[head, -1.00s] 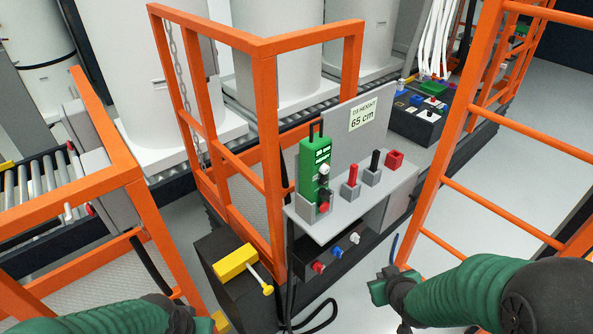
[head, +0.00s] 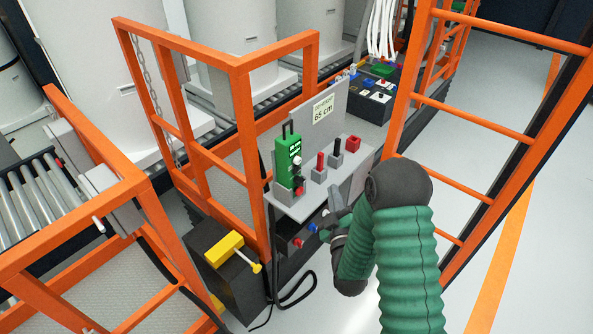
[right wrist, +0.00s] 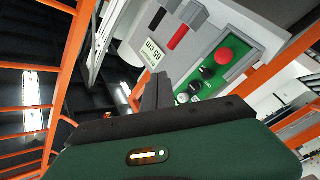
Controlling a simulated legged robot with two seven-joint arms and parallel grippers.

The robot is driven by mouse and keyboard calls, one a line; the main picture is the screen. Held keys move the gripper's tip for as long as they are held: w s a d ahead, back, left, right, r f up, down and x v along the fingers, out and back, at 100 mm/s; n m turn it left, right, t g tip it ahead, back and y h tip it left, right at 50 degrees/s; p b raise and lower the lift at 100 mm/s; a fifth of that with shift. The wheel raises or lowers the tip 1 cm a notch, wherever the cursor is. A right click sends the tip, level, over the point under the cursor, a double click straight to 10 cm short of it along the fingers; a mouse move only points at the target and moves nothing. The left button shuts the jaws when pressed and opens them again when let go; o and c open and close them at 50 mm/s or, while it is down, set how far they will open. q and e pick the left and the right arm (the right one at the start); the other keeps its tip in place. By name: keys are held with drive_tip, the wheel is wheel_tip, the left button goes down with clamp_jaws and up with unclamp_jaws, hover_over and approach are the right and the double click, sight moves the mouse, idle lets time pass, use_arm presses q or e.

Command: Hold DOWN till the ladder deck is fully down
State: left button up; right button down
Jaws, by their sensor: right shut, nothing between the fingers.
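A green control box (head: 287,158) with small knobs and a red button (head: 299,190) stands in a grey holder on a grey shelf (head: 300,207). In the right wrist view, the box (right wrist: 236,50) is at the upper right, its red button facing up. A sign (head: 323,108) behind it reads "65 cm". An orange-railed platform (head: 244,120) stands left of the shelf; I cannot tell if it is the ladder deck. My right gripper (head: 337,203) is shut and empty, in front of the shelf, below and right of the box, apart from it. My left gripper is out of view.
A yellow handle (head: 223,249) is on a black box. An orange ladder (head: 470,112) stands right. Grey floor lies beyond.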

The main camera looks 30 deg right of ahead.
sight(298, 170)
drive_tip(key=w+a, duration=0.3)
drive_tip(key=w, duration=0.5)
drive_tip(key=shift+a+r, duration=0.15)
drive_tip(key=shift+a, duration=0.15)
drive_tip(key=shift+a, duration=0.1)
idle(1.6)
drive_tip(key=shift+w+a, duration=0.15)
drive_tip(key=shift+w, duration=0.15)
drive_tip(key=shift+w+a+r, duration=0.1)
drive_tip(key=shift+w, duration=0.25)
idle(1.6)
drive_tip(key=shift+b, duration=0.3)
drive_tip(key=shift+s+d, duration=0.25)
drive_tip(key=shift+s, duration=0.55)
